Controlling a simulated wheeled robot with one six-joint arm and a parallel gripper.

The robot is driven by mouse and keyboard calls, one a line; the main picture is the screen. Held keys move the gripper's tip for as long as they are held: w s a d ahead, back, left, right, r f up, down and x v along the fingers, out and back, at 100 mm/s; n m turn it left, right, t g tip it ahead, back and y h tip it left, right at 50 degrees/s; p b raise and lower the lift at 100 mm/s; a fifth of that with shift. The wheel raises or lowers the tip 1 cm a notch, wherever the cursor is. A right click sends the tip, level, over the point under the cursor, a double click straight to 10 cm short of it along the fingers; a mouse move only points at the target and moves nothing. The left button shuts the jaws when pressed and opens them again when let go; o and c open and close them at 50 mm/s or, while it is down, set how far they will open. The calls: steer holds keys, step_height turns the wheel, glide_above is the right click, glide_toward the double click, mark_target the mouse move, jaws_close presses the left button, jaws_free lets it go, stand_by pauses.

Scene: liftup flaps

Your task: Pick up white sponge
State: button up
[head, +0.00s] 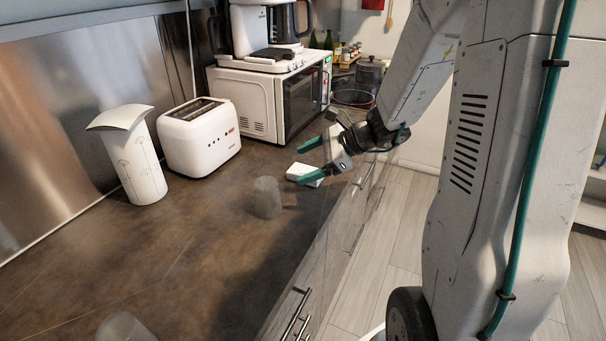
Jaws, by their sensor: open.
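The white sponge (300,171) is a small white block on the brown countertop, near the counter's front edge. My gripper (303,164) is open, with its two green-tipped fingers pointing left. One finger shows just behind the sponge and the other just in front of it and partly over it. I cannot tell whether either finger touches the sponge. The sponge's right end is close to the gripper's dark finger base.
A clear glass (267,198) stands just left of and nearer than the sponge. Another glass (124,328) is at the bottom. The counter's middle is clear.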

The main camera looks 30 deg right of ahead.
mark_target(306, 170)
steer(key=w+d+f+m+t, duration=0.1)
steer(key=d+f+m, duration=0.1)
steer(key=d, duration=0.1)
steer(key=w+d+f+m+t+h, duration=0.1)
steer(key=d+f+m, duration=0.1)
steer(key=w+d+f+m+t+h, duration=0.1)
steer(key=d+f+m, duration=0.1)
steer(key=d, duration=0.1)
steer(key=shift+w+d+m, duration=0.25)
steer(key=shift+d+m, duration=0.05)
steer(key=shift+w+f, duration=0.2)
steer(key=shift+f, duration=0.1)
steer(key=x, duration=0.7)
steer(key=shift+a, duration=0.3)
steer(key=shift+r, duration=0.1)
steer(key=c, duration=1.1)
